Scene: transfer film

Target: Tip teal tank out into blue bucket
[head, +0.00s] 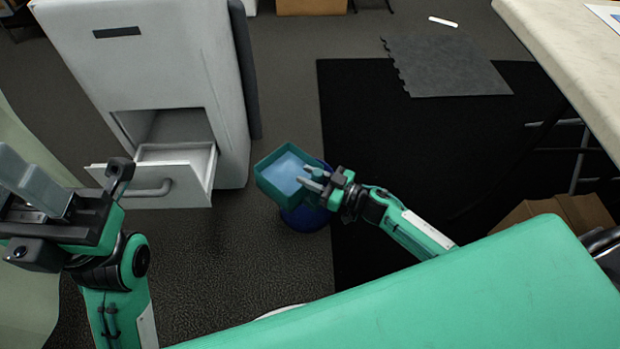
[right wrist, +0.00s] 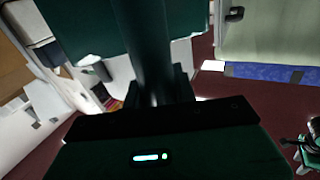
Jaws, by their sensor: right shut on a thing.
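The teal tank (head: 264,180) is a square open box with pale blue contents inside, seen in the head view at the middle. My right gripper (head: 308,183) is shut on its right side and holds it above the floor, somewhat tilted. The blue bucket (head: 306,219) stands on the floor below and behind the tank, which hides much of it. Whether the contents are pouring cannot be told. In the right wrist view a dark teal surface (right wrist: 95,28) fills the upper part. My left gripper (head: 38,188) is raised at the left, away from both.
A pale cabinet (head: 165,60) with an open drawer (head: 150,188) stands left of the tank. A black mat (head: 350,105) lies to the right of it. A pale table (head: 575,50) is at the upper right, and a cardboard box (head: 585,210) is below it.

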